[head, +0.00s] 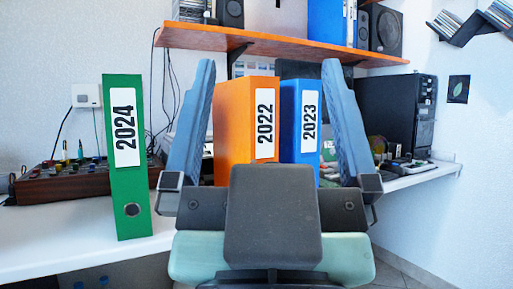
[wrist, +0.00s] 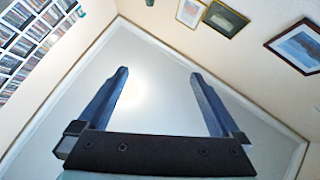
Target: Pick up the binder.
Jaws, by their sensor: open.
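A green binder labelled 2024 (head: 126,190) stands upright on the white desk, left of my gripper. An orange binder labelled 2022 (head: 232,122) and a blue binder labelled 2023 (head: 310,165) stand side by side beyond my gripper, their lower parts hidden behind it. My gripper (head: 268,75) is open, with its blue fingers spread wide. In the head view the fingers frame the orange and blue binders; I cannot tell how far off these are. The wrist view shows the open fingers (wrist: 158,72) with nothing between them, against the ceiling.
The white desk (head: 60,245) has a wooden box with knobs (head: 75,180) at left and a black computer tower (head: 395,110) at right. An orange shelf (head: 280,46) overhangs the back, bearing speakers and blue binders. Cables hang at left.

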